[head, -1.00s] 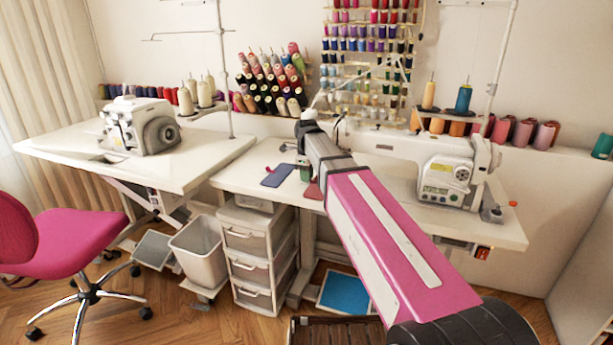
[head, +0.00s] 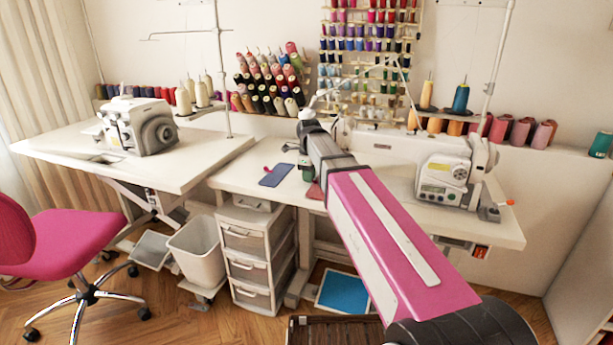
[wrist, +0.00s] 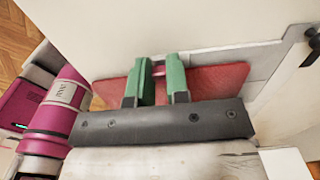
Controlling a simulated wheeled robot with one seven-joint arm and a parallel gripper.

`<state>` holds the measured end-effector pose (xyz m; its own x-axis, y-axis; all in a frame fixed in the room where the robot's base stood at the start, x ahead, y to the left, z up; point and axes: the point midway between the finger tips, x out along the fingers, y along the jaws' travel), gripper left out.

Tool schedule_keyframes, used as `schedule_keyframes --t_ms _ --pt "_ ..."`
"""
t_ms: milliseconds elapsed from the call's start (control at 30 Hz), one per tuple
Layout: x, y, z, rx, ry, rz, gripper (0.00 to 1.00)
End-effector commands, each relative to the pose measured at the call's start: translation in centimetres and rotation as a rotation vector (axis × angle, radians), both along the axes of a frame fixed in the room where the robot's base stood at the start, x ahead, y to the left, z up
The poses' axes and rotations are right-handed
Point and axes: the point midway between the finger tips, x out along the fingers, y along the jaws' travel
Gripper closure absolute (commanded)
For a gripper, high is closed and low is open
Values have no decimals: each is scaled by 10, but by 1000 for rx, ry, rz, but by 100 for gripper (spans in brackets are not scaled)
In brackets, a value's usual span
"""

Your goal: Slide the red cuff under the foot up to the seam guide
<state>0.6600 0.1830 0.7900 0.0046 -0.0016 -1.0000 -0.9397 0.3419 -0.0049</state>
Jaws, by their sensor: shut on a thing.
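The red cuff (wrist: 219,80) lies flat on the white table in the wrist view, spread out to both sides of my gripper (wrist: 158,72). Its green fingers are closed in on a small part of the cuff between them. In the head view a small piece of the red cuff (head: 315,190) shows beside my arm, near the front edge of the table. The sewing machine (head: 447,170) stands on the table at the right. Its foot and the seam guide are hidden behind my arm in the head view, and I cannot make them out in the wrist view.
A blue-grey piece (head: 276,175) lies on the table left of the cuff. A second machine (head: 138,127) stands on the left table (head: 60,150). Drawers (head: 250,255), a bin (head: 198,248) and a pink chair (head: 75,235) are below and left.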

Motion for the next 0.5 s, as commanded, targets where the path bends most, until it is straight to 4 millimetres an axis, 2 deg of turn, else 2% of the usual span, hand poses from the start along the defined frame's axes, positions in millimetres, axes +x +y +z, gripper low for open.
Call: schedule_keyframes --t_ms 467,500 --pt "-3 -7 0 0 0 1 100" --pt "-3 -7 0 0 0 1 81"
